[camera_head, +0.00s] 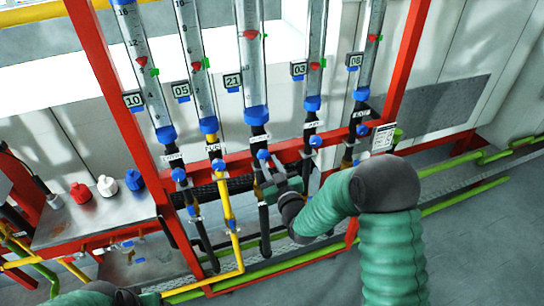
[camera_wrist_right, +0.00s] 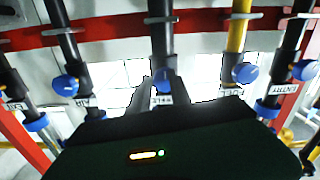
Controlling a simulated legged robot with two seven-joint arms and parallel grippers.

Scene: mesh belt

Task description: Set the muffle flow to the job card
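The middle flow tube (camera_head: 250,70), tagged 21, has a red float (camera_head: 250,34) high inside it. Its blue valve knob (camera_head: 263,155) sits below on the red rail. In the wrist view this knob (camera_wrist_right: 163,80) is above a label that seems to read MFLE. My right gripper (camera_head: 268,187) is at the middle pipe, just below the knob. In the wrist view its two fingers appear apart, either side of the knob; contact is unclear. A small white card (camera_head: 383,138) on the red frame may be the job card; its text is unreadable. My left gripper is mostly cut off at the lower left.
Other tubes stand close on both sides, tagged 10 (camera_head: 133,99), 05 (camera_head: 181,90), 03 (camera_head: 299,69) and 08 (camera_head: 354,60), each with a blue knob below. A bench (camera_head: 95,222) at left holds red, white and blue caps. Green pipes run along the floor.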

